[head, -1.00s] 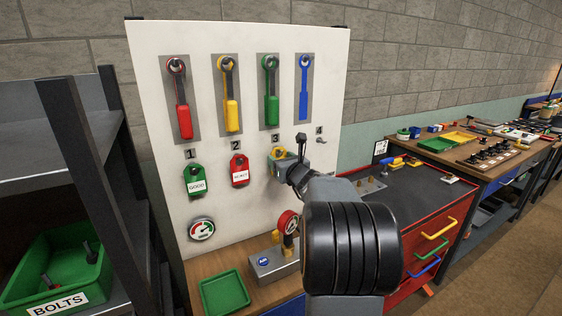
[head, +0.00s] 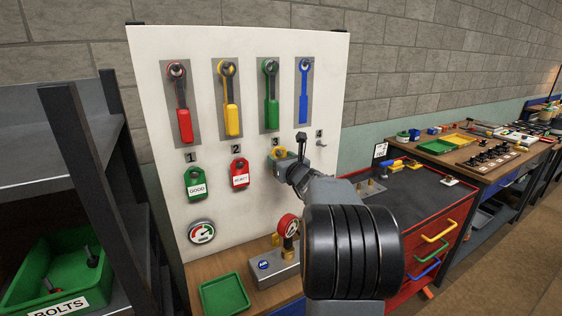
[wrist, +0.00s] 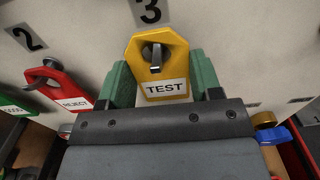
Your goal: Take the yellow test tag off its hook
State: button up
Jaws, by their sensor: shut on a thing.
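The yellow test tag (wrist: 164,52) hangs on its dark hook (wrist: 156,56) under the number 3 in the wrist view; the hook passes through the tag's hole. My gripper (wrist: 160,88) is shut on the tag, with a green finger at each side of its lower part and the TEST label showing between them. In the head view, only the yellow top of the tag (head: 279,152) shows above my gripper (head: 284,164); my wrist and arm hide the rest.
The green GOOD tag (head: 195,183) and red REJECT tag (head: 239,173) hang to the left. Hook 4 (head: 321,143) is bare. Wrenches hang above.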

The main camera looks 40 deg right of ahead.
jog(key=shift+s, duration=0.1)
dwell(0.3)
jog(key=s+a, duration=0.1)
jog(key=s, duration=0.6)
jog(key=shift+s+r+b, duration=0.2)
jog(key=shift+s+b, duration=0.15)
jog(key=shift+s, duration=0.05)
dwell(0.9)
